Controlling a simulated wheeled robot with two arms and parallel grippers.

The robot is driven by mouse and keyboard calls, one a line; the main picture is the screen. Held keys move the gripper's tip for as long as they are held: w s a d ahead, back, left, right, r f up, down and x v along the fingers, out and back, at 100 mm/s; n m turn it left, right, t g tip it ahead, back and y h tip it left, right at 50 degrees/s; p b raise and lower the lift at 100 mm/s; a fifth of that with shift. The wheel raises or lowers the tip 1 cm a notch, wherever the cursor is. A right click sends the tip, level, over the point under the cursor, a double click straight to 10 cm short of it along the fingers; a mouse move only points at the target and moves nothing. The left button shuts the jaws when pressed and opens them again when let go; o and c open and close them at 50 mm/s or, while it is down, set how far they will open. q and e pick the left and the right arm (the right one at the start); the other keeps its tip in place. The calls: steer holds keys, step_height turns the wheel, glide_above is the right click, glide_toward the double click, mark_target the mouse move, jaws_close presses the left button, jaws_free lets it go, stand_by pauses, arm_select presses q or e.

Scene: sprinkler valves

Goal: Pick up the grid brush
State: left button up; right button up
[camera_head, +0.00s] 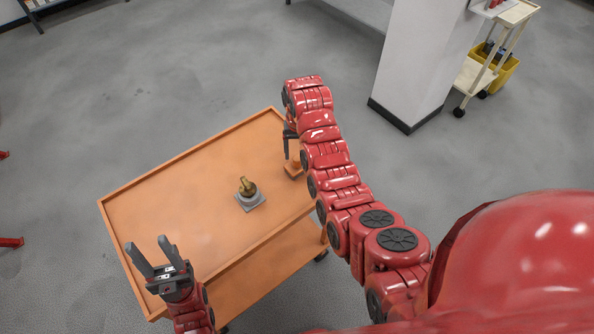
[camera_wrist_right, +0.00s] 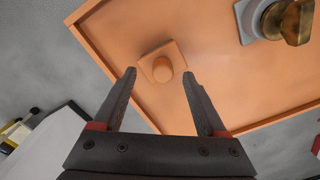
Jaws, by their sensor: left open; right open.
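A small orange piece (camera_head: 293,170) with a square base and a round knob sits near the far right edge of the orange cart top. It is the only thing that could be the grid brush, but no bristles show. In the right wrist view the orange piece (camera_wrist_right: 161,66) appears between and just beyond the fingertips. My right gripper (camera_head: 287,150) is open and empty, pointing down over that end of the cart, apart from the piece as far as I can see. My left gripper (camera_head: 152,257) is open and empty above the cart's near left corner.
A brass valve (camera_head: 248,186) on a grey square base (camera_head: 251,202) stands mid-cart. The orange cart top (camera_head: 165,205) has a low raised rim and is otherwise clear. A white pillar (camera_head: 418,60) and a cream trolley (camera_head: 474,76) with a yellow bin (camera_head: 506,72) stand at the back right.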

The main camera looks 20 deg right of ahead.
mark_target(297, 158)
steer(key=shift+w+a+f+p, duration=0.1)
steer(key=shift+w+f+p, duration=0.15)
steer(key=shift+f+p, duration=0.25)
steer(key=shift+w+a+f+p, duration=0.1)
steer(key=shift+w+f+p, duration=0.1)
steer(key=shift+f+p, duration=0.6)
steer(key=shift+f, duration=1.1)
steer(key=shift+w, duration=0.1)
jaws_close()
